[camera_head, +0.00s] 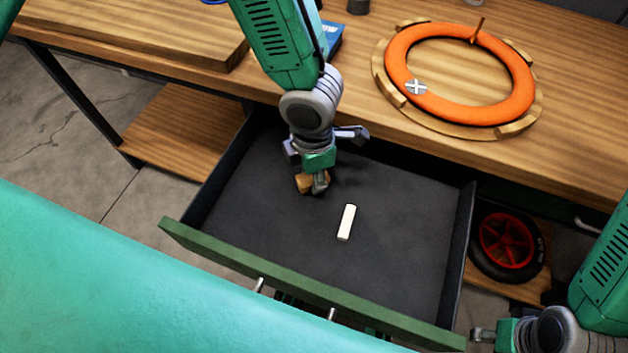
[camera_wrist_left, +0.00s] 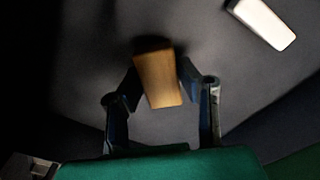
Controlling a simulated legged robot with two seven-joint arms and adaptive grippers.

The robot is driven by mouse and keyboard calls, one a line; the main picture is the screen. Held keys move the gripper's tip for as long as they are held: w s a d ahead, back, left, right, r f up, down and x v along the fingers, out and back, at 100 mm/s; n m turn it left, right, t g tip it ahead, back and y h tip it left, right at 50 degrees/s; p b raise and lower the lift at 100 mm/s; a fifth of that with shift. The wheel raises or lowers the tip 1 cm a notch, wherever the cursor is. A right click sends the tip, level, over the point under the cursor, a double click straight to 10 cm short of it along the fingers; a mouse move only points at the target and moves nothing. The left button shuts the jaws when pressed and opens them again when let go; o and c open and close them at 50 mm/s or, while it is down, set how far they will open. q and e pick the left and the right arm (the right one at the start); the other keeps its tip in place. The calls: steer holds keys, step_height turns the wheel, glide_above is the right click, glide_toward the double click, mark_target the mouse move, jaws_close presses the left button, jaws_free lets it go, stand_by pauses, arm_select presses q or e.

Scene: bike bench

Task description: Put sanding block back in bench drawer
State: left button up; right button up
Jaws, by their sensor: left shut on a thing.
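The sanding block (camera_head: 305,182) is a small tan-brown block in my left gripper (camera_head: 316,184). The left wrist view shows the block (camera_wrist_left: 158,78) between the two fingers of the left gripper (camera_wrist_left: 160,85), which are shut on it. The gripper reaches down inside the open bench drawer (camera_head: 330,304), which has a green front and a dark grey floor. I cannot tell whether the block touches the drawer floor.
A white bar (camera_head: 346,222) lies on the drawer floor; it also shows in the left wrist view (camera_wrist_left: 262,22). An orange ring (camera_head: 463,104) on a wooden stand sits on the bench top (camera_head: 575,150). A red-hubbed wheel (camera_head: 507,241) is on the right below. The drawer's right floor is clear.

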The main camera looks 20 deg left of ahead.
arm_select(q)
steer(key=shift+d+f, duration=0.1)
steer(key=shift+f, duration=0.8)
steer(key=shift+r, duration=0.1)
steer(key=o, duration=1)
steer(key=shift+o, duration=0.2)
step_height(320, 180, up, 12)
steer(key=p, duration=0.4)
steer(key=shift+r, duration=0.1)
